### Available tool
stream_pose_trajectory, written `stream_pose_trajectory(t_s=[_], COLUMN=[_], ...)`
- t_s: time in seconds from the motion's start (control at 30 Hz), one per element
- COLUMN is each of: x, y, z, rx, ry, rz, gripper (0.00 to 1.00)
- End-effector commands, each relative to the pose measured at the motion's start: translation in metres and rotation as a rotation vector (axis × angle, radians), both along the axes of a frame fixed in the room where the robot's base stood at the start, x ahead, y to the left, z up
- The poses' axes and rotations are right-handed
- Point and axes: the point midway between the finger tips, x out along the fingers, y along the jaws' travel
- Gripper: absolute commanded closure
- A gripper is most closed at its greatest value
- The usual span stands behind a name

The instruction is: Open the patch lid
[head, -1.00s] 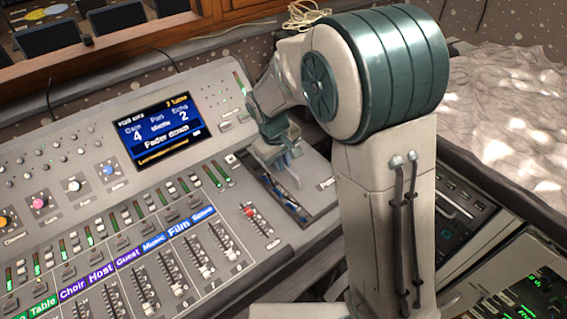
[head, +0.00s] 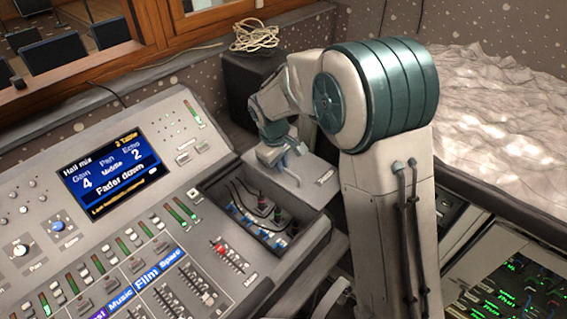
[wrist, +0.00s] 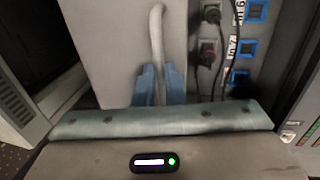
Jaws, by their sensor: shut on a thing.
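The patch lid (head: 312,172) is a flat grey panel lying beyond the right end of the mixing desk. It lies clear of most of the patch compartment (head: 240,215), whose cables and blue sockets show. My gripper (head: 284,164) is over the lid, at its pale handle. In the wrist view, the blue fingertips (wrist: 159,84) are shut on the upright pale handle (wrist: 157,35). The lid's grey face (wrist: 115,45) fills the middle there, with the sockets (wrist: 243,50) to its right. The lower end of the handle is hidden between the fingers.
The desk's screen (head: 108,167) reads "Fader down". A red-capped fader (head: 219,246) is near the compartment. A dark box (head: 250,85) with a coiled cable (head: 254,35) stands behind the lid. A rack with green lights (head: 510,285) is at right.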

Motion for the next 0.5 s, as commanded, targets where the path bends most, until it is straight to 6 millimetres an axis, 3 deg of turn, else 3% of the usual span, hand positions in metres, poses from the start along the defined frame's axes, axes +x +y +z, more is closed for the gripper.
stream_pose_trajectory(t_s=[0.1,0.13,0.2,0.5], x=[0.0011,0.0011,0.0013,0.001], y=[0.0002,0.0,-0.001,-0.0013], z=[0.0013,0.0013,0.0013,0.0024], rx=[0.002,0.002,0.002,0.002], ry=[-0.004,-0.004,-0.003,-0.003], rz=[0.0,0.0,-0.002,-0.003], gripper=[1.0,0.82,0.68,0.68])
